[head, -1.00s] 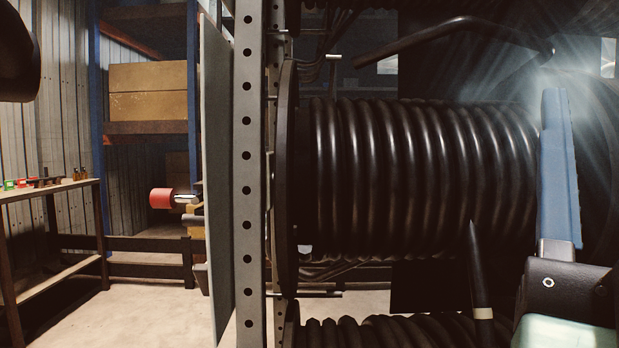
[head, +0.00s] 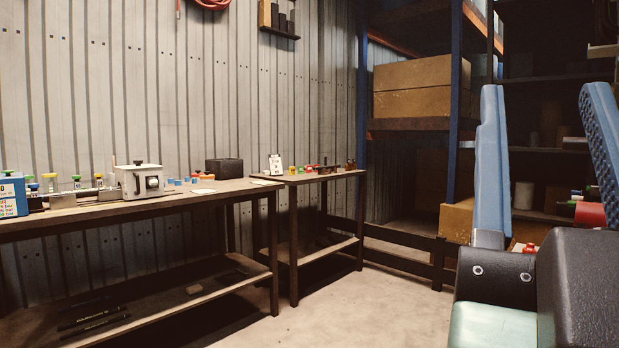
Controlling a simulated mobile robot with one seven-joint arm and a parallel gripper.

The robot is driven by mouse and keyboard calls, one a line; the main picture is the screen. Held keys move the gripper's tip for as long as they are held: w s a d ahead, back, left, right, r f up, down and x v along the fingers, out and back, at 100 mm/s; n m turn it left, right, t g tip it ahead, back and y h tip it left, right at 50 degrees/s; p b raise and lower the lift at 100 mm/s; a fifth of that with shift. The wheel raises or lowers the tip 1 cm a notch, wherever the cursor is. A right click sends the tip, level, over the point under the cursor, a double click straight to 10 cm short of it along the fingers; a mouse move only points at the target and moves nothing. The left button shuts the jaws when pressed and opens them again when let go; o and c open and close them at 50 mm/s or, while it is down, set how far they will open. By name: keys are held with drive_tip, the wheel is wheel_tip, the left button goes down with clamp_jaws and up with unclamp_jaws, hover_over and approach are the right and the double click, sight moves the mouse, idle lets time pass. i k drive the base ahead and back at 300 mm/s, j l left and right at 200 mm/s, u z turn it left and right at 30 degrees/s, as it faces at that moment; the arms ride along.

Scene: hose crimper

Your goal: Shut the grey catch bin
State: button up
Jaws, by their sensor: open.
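I cannot make out a grey catch bin with certainty in the head view. A small pale grey box (head: 138,180) with a dark fitting on its front stands on the long workbench (head: 90,212) at the left; I cannot tell whether it is the bin. My gripper (head: 540,105) is at the right of the view, with its two blue fingers pointing up and spread apart. Nothing shows between the fingers. It is well apart from the bench and the box.
A second bench (head: 315,177) with small coloured items stands beyond the long one. A blue-post rack (head: 457,95) holds cardboard boxes (head: 412,87) at the back. A low dark rail (head: 400,238) runs before the rack. The concrete floor (head: 350,310) in the middle is clear.

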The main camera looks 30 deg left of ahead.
sight(134, 184)
drive_tip(key=u, duration=1.55)
